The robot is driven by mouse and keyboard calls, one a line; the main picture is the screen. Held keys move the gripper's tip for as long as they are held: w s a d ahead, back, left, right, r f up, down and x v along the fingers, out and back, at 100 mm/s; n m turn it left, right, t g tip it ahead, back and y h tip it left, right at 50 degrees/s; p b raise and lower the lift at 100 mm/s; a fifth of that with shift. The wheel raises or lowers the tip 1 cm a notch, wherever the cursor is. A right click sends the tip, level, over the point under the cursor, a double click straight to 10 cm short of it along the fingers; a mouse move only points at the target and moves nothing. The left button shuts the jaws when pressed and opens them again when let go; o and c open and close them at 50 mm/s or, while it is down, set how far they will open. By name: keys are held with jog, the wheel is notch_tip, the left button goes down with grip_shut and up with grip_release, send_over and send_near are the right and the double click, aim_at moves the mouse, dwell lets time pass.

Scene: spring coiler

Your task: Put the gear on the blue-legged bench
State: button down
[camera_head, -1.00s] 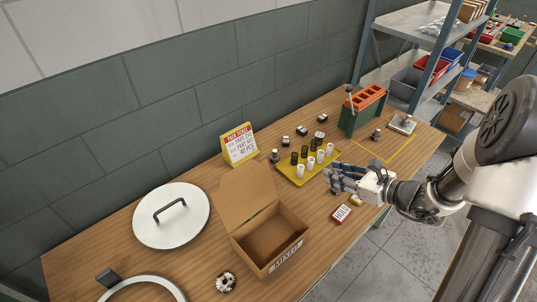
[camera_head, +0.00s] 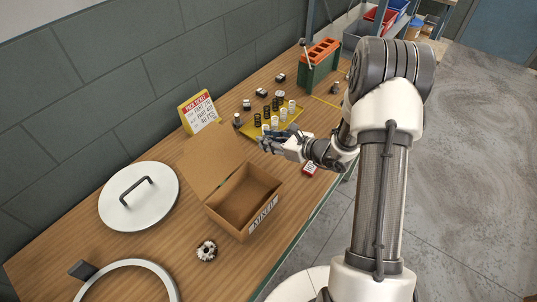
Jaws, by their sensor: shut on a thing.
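A toothed black-and-white gear-like part (camera_head: 206,250) lies on the near part of the wooden table, in front of the open cardboard box. My gripper (camera_head: 268,139) is over the front left edge of the yellow tray, well away from that part. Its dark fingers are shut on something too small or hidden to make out. I cannot pick out a blue-legged bench with certainty; blue-grey uprights show at the top edge.
The cardboard box (camera_head: 243,200) stands open on the wooden table (camera_head: 160,243). The yellow tray (camera_head: 247,131) holds black and white coils. A round lid (camera_head: 139,197) and a pale ring (camera_head: 125,270) lie left. A green-and-orange rack (camera_head: 320,67) stands farther back. Grey floor is clear at right.

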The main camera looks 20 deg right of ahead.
aim_at(269, 159)
jog(key=shift+f+b, duration=0.7)
jog(key=shift+f, duration=1.95)
jog(key=shift+f, duration=0.15)
jog(key=c, duration=1.3)
grip_release()
jog(key=shift+c, duration=0.2)
